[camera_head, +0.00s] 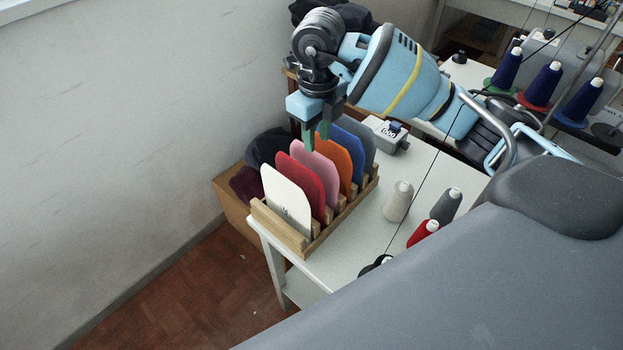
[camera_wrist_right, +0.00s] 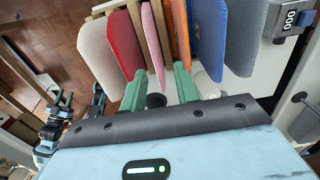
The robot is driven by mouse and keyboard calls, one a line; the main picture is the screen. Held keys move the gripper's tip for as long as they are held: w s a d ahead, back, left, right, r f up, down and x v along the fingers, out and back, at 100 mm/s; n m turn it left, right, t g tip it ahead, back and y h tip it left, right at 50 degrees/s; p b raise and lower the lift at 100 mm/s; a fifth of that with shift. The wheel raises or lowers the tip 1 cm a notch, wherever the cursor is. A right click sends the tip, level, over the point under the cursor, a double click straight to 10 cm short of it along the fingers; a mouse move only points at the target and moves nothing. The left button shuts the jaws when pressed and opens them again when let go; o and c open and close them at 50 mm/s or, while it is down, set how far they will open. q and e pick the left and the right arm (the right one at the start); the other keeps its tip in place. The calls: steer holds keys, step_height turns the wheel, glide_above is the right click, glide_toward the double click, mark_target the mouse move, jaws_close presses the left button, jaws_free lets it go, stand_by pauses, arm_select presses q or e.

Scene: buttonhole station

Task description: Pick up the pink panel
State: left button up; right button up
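The pink panel (camera_head: 317,173) stands upright in a wooden slotted rack (camera_head: 280,228), between a red panel (camera_head: 302,183) and an orange panel (camera_head: 337,160). My right gripper (camera_head: 316,139) is just above the pink panel's top edge, pointing down, with green fingers. In the right wrist view the fingers (camera_wrist_right: 160,75) are apart, and the pink panel (camera_wrist_right: 154,42) lines up with the gap between them. I see no contact; how deep the edge sits between the tips is unclear. A small blue and black arm part at the left of the wrist view may be my left arm.
A white panel (camera_head: 286,200), a blue panel (camera_head: 348,150) and a grey panel (camera_head: 358,137) share the rack. A grey counter box (camera_head: 388,134) and thread cones (camera_head: 398,201) stand on the white table (camera_head: 345,245).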

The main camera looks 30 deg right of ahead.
mark_target(314, 162)
steer(key=shift+a+f, duration=0.2)
steer(key=shift+f, duration=1.7)
steer(key=shift+a+f, duration=0.15)
steer(key=shift+f, duration=1.7)
jaws_close()
